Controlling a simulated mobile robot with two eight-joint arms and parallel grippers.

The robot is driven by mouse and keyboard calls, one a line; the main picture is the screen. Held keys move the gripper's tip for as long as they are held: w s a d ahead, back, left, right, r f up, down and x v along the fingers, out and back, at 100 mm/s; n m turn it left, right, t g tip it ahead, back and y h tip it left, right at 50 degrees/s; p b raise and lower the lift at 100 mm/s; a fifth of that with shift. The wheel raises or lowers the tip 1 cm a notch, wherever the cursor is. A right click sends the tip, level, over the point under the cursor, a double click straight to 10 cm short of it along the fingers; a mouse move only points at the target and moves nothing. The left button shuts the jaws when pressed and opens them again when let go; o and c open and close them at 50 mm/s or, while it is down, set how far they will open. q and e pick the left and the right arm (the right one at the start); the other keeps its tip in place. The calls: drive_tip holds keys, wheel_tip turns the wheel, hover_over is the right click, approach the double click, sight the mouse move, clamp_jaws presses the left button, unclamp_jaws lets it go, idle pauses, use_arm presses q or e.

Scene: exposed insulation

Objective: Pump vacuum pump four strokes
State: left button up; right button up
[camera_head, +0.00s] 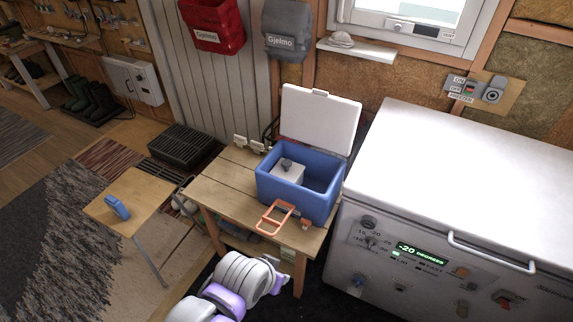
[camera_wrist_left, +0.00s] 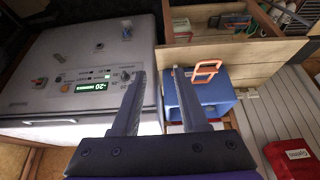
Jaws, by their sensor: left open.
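No part is clearly marked as a vacuum pump. Inside the open blue cooler box (camera_head: 325,208) stands a small white container (camera_head: 287,173) with a dark grey knob on top, which may be the pump. The cooler's white lid (camera_head: 320,117) is raised, and its orange handle (camera_head: 277,217) hangs at the front. My left gripper (camera_wrist_left: 158,72) is open and empty in the left wrist view. The cooler (camera_wrist_left: 208,97) shows beyond its right finger, with a visible gap between the fingers. The white container is hidden there. My right gripper is not in view.
The cooler stands on a wooden table (camera_head: 215,188). A white freezer (camera_head: 455,175) with a control panel is close on the right. A small table (camera_head: 101,211) with a blue object (camera_head: 117,207) stands left. My white and purple arm links fill the bottom middle.

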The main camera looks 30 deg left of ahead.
use_arm(q)
clamp_jaws()
idle(1.5)
